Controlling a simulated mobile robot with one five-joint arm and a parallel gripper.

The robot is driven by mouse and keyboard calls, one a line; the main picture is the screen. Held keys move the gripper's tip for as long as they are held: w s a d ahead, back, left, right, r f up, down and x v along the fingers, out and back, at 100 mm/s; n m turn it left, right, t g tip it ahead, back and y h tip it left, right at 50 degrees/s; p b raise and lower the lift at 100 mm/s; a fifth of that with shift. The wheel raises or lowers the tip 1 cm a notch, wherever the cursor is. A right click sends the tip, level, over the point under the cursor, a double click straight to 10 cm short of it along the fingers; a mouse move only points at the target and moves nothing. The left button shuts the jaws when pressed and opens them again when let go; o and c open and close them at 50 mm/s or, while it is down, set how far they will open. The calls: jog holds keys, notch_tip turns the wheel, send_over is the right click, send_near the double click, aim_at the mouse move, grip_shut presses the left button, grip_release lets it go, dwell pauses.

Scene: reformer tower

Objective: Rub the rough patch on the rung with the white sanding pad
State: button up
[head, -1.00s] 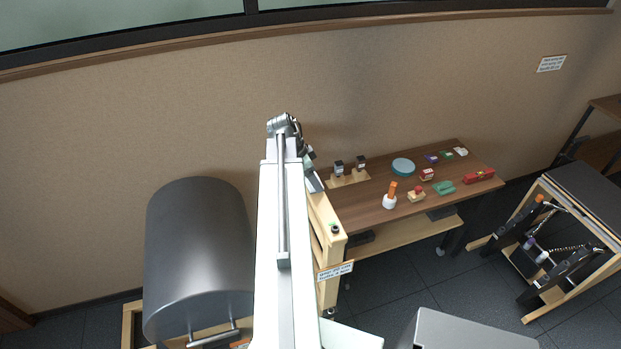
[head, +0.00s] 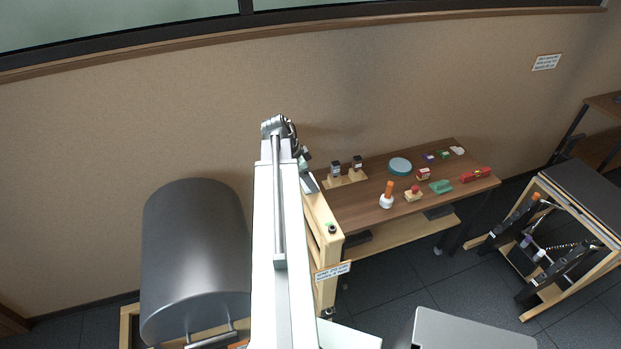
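My arm runs up the middle of the head view. Its wrist end is beside the workbench's left end, near a wooden frame (head: 327,240). My gripper (head: 306,168) is mostly hidden behind the wrist and the frame top; I cannot see its fingers or whether it holds anything. A small white block (head: 457,150), possibly the white sanding pad, lies at the back right of the bench, beside small green and purple ones. The frame may carry the rung, but I cannot make out the rung or a rough patch.
The wooden workbench (head: 345,212) holds an orange-topped white bottle (head: 387,196), a blue round dish (head: 400,166), a green item (head: 441,187) and a red item (head: 475,175). A grey drum (head: 195,255) stands left. A black-and-wood apparatus (head: 590,190) stands right. Dark floor shows between.

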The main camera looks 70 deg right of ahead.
jog(key=shift+w+a+f, duration=0.1)
jog(key=shift+w+a, duration=0.35)
jog(key=shift+s+d+r, duration=0.2)
jog(key=shift+s+d, duration=0.9)
jog(key=shift+s, duration=0.1)
jog(key=shift+w+a+f, duration=0.15)
jog(key=shift+w+a, duration=0.4)
jog(key=shift+w, duration=0.05)
jog(key=shift+w+a, duration=0.5)
jog(key=shift+w, duration=0.2)
jog(key=shift+s+d, duration=0.4)
jog(key=shift+s, duration=0.2)
jog(key=shift+s+d, duration=0.7)
jog(key=shift+s, duration=0.05)
